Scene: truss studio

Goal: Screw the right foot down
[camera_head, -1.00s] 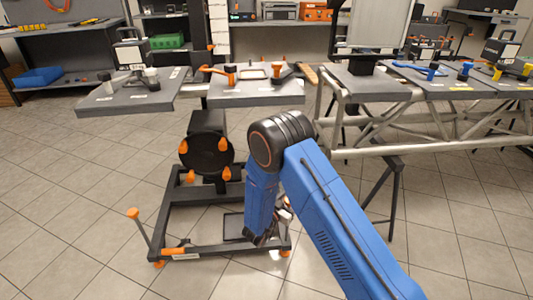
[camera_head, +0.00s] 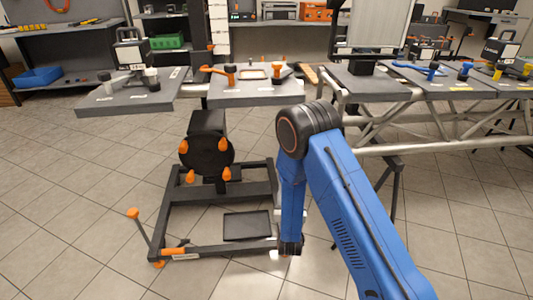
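The black stand (camera_head: 168,215) is a low floor frame with a round black head and orange knobs. Its left foot (camera_head: 159,264) is orange and rests on the floor at the front left corner. The right foot (camera_head: 285,256) is at the front right corner; only a sliver of orange shows there. My blue arm hangs down in front of that corner and hides most of it. My gripper is at the lower end of the arm, by the right foot. Its fingers are hidden, so I cannot tell whether they are open, shut or touching the foot.
A black plate (camera_head: 247,226) lies inside the stand's frame. An upright lever with an orange knob (camera_head: 133,213) stands at the front left. Behind are a grey table (camera_head: 135,103) and a metal truss (camera_head: 440,140) on trestle legs. The tiled floor in front is clear.

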